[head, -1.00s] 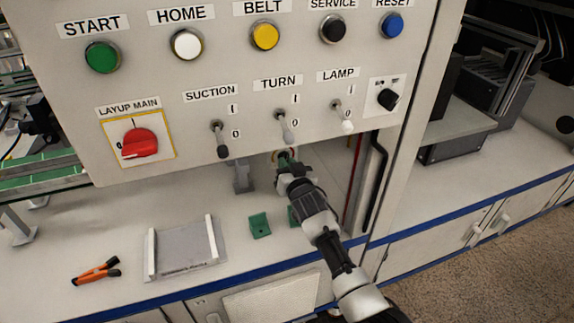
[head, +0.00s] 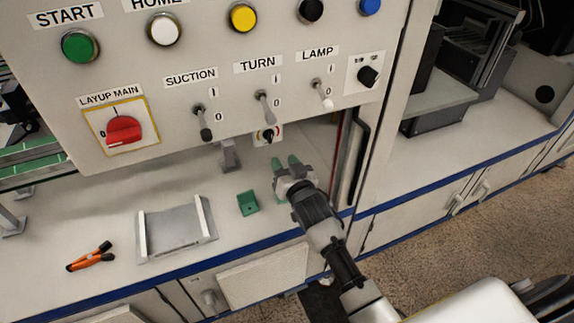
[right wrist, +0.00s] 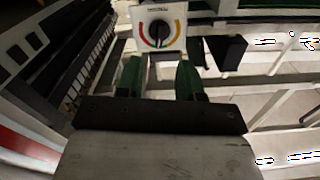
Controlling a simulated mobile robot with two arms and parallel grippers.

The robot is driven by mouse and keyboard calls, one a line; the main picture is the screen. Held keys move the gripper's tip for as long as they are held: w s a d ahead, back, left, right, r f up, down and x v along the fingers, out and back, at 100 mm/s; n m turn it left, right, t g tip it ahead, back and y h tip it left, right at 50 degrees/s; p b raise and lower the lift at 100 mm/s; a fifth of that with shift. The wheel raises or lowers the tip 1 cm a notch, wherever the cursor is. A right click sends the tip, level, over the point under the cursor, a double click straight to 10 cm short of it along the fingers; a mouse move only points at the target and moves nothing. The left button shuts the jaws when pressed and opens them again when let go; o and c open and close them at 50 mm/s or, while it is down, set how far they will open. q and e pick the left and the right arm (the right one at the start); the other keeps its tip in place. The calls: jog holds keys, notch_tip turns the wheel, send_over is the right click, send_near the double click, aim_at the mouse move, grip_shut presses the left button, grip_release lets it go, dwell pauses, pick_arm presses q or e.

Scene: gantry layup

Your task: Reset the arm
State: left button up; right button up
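My right gripper (head: 285,163) is in the head view below the control panel (head: 150,75). Its two green fingertips are apart with nothing between them. The right wrist view also shows the fingers (right wrist: 160,80) spread and empty. A small dial (head: 267,135) with a black knob sits under the panel's lower edge, just beyond the fingertips and apart from them. In the right wrist view the dial (right wrist: 158,28) faces me, with a coloured arc. The blue button (head: 370,5) is at the panel's top right, its label cut off. My left gripper is not in view.
A green block (head: 248,203), a grey tray (head: 177,232) and orange-handled pliers (head: 90,257) lie on the bench. Toggle switches (head: 264,105) and a red rotary switch (head: 124,131) project from the panel. A dark vertical handle (head: 362,165) stands right of the gripper.

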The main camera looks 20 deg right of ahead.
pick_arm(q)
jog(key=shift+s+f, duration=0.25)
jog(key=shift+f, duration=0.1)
pick_arm(e)
jog(key=shift+s, duration=0.9)
